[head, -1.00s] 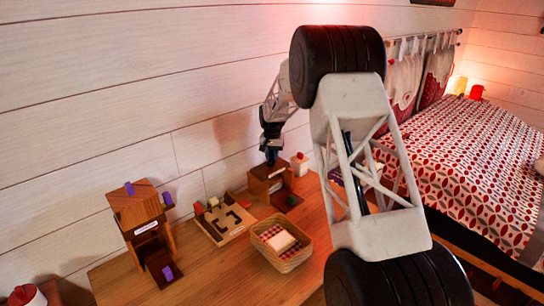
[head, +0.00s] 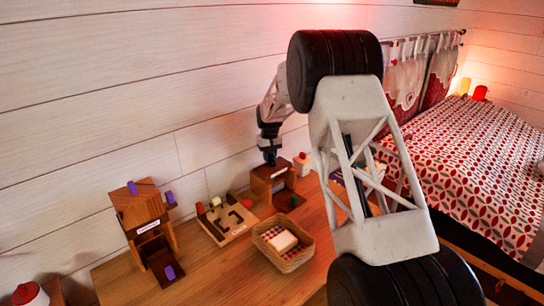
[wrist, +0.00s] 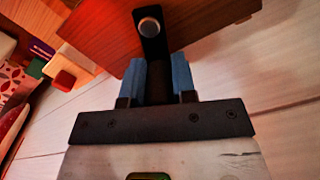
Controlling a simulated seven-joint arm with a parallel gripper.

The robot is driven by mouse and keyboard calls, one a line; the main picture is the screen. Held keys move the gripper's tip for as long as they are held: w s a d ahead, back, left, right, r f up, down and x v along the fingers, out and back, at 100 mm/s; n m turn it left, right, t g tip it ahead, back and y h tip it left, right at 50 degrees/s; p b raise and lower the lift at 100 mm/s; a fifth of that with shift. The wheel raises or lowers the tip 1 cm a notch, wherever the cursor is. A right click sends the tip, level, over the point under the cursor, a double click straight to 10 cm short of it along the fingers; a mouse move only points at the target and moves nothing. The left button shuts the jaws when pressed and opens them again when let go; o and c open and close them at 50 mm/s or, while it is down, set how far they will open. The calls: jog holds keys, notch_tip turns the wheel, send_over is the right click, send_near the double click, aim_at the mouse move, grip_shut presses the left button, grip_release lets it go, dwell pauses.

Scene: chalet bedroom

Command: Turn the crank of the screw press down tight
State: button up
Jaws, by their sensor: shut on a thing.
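The screw press (head: 272,183) is a small wooden stand with a pale label, at the back of the table near the wall. Its wooden top (wrist: 205,18) also shows in the wrist view. A black crank (wrist: 149,42) with a silver bolt head lies over that top. My gripper (wrist: 159,78) has blue finger pads shut on the crank's black end, one pad on each side. In the head view my gripper (head: 270,155) is above the press, pointing down. The pads hide the held end of the crank, and the screw is not visible.
Left of the press are a wooden maze board (head: 228,225) with small blocks and a wooden box with purple parts (head: 143,207). A basket (head: 284,245) stands in front, and a white jar with a red top (head: 302,167) to the right. The wall is close behind.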

aim_at(264, 169)
jog(key=s+n, duration=0.1)
jog(key=n, duration=0.2)
jog(key=a+n, duration=0.1)
jog(key=n, duration=0.2)
jog(key=s+a+n, duration=0.1)
jog(key=n, duration=0.3)
jog(key=shift+s+a, duration=0.2)
jog(key=shift+s, duration=0.1)
jog(key=n, duration=0.2)
jog(key=s+n, duration=0.2)
jog(key=n, duration=0.1)
jog(key=shift+a+n, duration=0.1)
jog(key=shift+n, duration=0.2)
jog(key=shift+s+d+n, duration=0.15)
jog(key=shift+s+n, duration=0.25)
jog(key=shift+n, duration=0.75)
jog(key=shift+s+d+n, duration=0.15)
jog(key=shift+s+n, duration=0.2)
jog(key=shift+n, duration=0.8)
jog(key=o, duration=0.9)
